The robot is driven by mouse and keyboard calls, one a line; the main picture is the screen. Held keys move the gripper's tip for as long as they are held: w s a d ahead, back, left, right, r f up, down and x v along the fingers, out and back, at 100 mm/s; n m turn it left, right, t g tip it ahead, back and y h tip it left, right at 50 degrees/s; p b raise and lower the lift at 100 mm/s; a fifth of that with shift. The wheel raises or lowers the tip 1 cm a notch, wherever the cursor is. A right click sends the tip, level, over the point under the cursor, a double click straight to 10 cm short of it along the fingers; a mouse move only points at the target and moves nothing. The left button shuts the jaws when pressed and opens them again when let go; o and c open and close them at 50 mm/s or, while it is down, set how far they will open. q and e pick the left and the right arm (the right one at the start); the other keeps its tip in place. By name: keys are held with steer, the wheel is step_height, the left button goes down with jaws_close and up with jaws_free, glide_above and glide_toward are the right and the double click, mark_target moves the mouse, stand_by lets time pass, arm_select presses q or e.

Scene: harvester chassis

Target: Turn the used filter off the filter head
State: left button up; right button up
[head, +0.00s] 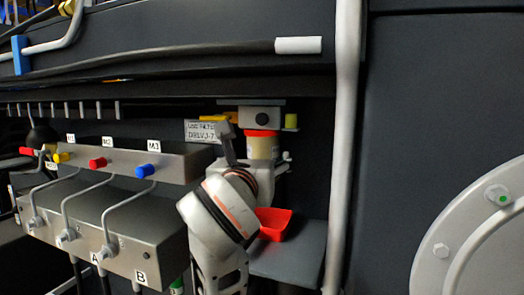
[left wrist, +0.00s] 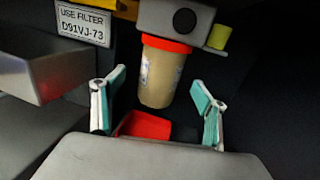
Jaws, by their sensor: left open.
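The used filter (head: 262,147) is a tan cylinder with a red band at its top. It hangs upright under the grey filter head (head: 262,118). In the left wrist view the filter (left wrist: 160,78) and filter head (left wrist: 180,20) are at the top centre. My left gripper (head: 256,152) reaches up from below and partly hides the filter in the head view. In the left wrist view my left gripper (left wrist: 157,82) is open, its teal-padded fingers on either side of the filter with gaps showing. My right gripper is not in view.
A red open bin (head: 275,224) stands on a grey shelf (head: 292,262) below the filter. A label plate (left wrist: 83,24) reads "USE FILTER D91VJ-73". A valve block (head: 120,160) with coloured knobs is at left. A pale vertical pipe (head: 345,130) runs at right.

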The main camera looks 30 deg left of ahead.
mark_target(264, 154)
arm_select(q)
steer(key=shift+w+a+r+p, duration=0.2)
steer(key=shift+r+p, duration=0.15)
steer(key=shift+p, duration=0.15)
steer(key=p, duration=0.2)
steer(key=w+p, duration=0.1)
steer(key=shift+w+a+f+p, duration=0.2)
steer(key=shift+f+p, duration=0.15)
steer(key=shift+p, duration=0.05)
steer(key=x, duration=0.4)
steer(key=shift+w+f, duration=0.3)
steer(key=shift+f, duration=0.1)
steer(key=shift+w+a, duration=0.2)
steer(key=shift+w, duration=0.25)
